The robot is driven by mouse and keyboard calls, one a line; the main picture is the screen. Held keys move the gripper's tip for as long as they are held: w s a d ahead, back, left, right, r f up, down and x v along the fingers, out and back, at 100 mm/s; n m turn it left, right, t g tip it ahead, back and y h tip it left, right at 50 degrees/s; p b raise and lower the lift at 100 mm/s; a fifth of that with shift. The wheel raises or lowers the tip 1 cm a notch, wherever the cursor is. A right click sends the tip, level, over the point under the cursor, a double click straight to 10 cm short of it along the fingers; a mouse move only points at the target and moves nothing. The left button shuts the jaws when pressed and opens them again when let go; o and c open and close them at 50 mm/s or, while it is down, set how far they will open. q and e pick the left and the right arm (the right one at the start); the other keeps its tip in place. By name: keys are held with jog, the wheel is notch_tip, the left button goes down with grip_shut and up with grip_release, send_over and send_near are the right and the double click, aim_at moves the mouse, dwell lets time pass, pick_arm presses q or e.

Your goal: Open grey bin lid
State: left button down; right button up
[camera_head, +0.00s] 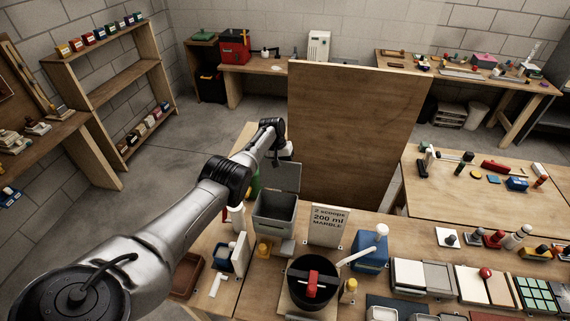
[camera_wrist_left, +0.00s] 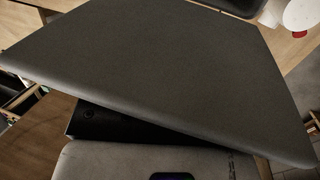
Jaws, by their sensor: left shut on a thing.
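In the left wrist view the lid (camera_wrist_left: 160,60) is a broad tilted grey panel filling most of the picture. My left gripper is shut on the lid. My right gripper is not in view.
A tall wooden panel (camera_head: 355,130) stands just behind the bin. A dark pot (camera_head: 313,284) with a red item and a blue jug (camera_head: 371,250) stand to the right. Small bottles and trays crowd the table left of the bin.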

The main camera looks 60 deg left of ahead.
pick_arm(q)
jog(key=shift+f, duration=0.1)
jog(key=c, duration=0.8)
grip_release()
jog(key=shift+a+r, duration=0.1)
jog(key=shift+r, duration=0.4)
jog(key=p+v, duration=0.1)
jog(key=v, duration=0.3)
jog(key=shift+a+r, duration=0.1)
jog(key=shift+r, duration=0.15)
jog(key=shift+b+v, duration=0.35)
jog(key=shift+v, duration=3.8)
